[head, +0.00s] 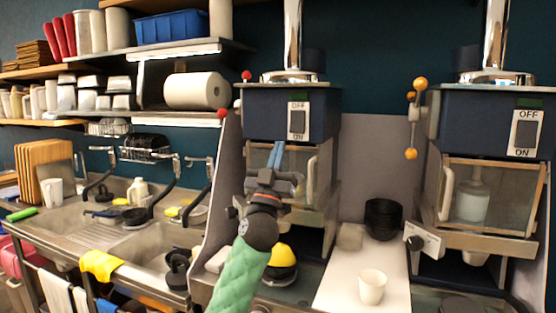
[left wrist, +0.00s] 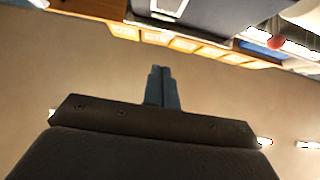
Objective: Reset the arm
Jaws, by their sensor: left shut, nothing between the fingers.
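My left gripper (head: 276,152) is raised in the middle of the head view, in front of the left bean machine (head: 288,118). Its fingers point up and are shut with nothing between them. In the left wrist view the two fingers (left wrist: 161,88) also lie together. The green sleeve on my left arm runs down to the bottom edge. My right gripper is not in either view.
A white cup (head: 372,287) stands on the white counter between the machines, with stacked black bowls (head: 382,218) behind it. The right machine (head: 490,160) holds a bottle-like container. Sinks (head: 150,240) with faucets lie left. Shelves (head: 190,50) hang above them.

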